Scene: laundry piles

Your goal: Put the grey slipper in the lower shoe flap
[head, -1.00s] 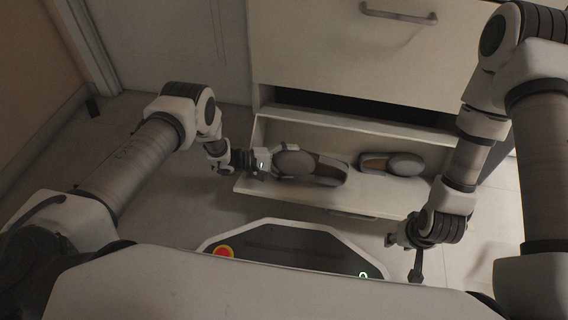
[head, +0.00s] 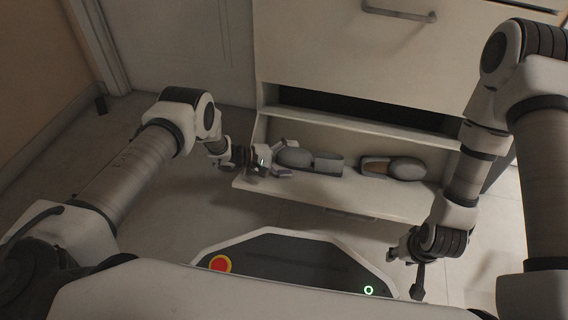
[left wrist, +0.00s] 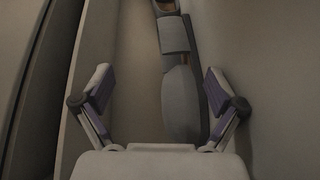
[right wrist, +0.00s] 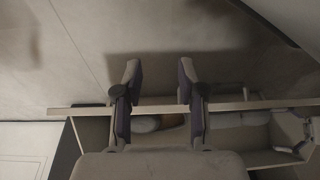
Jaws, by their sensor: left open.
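A grey slipper (head: 294,157) lies in the open lower shoe flap (head: 300,193), at its left end. A second grey slipper (head: 405,169) with a brown inside lies further right in the same flap. My left gripper (head: 264,161) is at the flap's left end, beside the first slipper. In the left wrist view my left gripper (left wrist: 158,85) is open, with the slipper (left wrist: 180,100) lengthwise toward its right finger; contact is unclear. My right gripper (head: 402,250) is in front of the flap's right side. In the right wrist view (right wrist: 158,72) its fingers are apart and empty.
The cabinet's upper front (head: 350,60) with a handle (head: 400,13) is closed above the flap. A dark gap lies behind the flap's upper ledge (head: 340,122). The floor (head: 130,215) left of the flap is clear.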

